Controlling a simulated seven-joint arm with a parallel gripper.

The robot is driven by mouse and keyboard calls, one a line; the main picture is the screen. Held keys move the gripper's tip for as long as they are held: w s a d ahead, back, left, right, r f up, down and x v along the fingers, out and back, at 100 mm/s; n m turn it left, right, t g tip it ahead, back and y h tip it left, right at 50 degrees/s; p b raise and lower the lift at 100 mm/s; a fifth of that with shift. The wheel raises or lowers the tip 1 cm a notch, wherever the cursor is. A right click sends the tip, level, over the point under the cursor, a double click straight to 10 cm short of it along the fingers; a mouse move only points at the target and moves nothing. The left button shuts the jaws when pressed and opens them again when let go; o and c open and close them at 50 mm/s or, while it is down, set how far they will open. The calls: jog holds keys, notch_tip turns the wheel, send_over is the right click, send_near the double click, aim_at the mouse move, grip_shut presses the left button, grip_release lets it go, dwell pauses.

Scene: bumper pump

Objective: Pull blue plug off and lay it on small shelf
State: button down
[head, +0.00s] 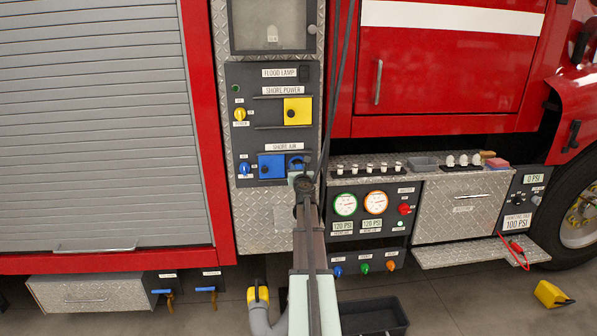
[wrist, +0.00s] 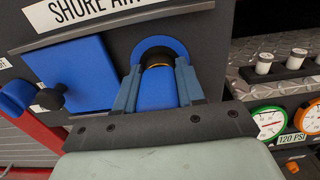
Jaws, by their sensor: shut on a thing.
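The blue plug (wrist: 157,92) sits at the round blue shore air port (wrist: 150,48), with a black and yellow band between them. My gripper (wrist: 159,84) is shut on the plug, one finger on each side of it. In the head view my gripper (head: 297,177) is at the blue port (head: 295,161), and the plug is mostly hidden there. I cannot tell whether the plug is fully seated. A small diamond-plate shelf (head: 470,254) sticks out at the lower right, below a drawer.
A blue square cover (head: 271,166) is left of the port, with a yellow cover (head: 297,111) above. A diamond-plate ledge (head: 345,172) with several white caps lies to the right, above gauges (head: 375,201). Black cables hang by the port. A black bin (head: 395,322) stands on the floor.

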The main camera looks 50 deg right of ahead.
jog(key=shift+v, duration=2.9)
jog(key=shift+f, duration=0.15)
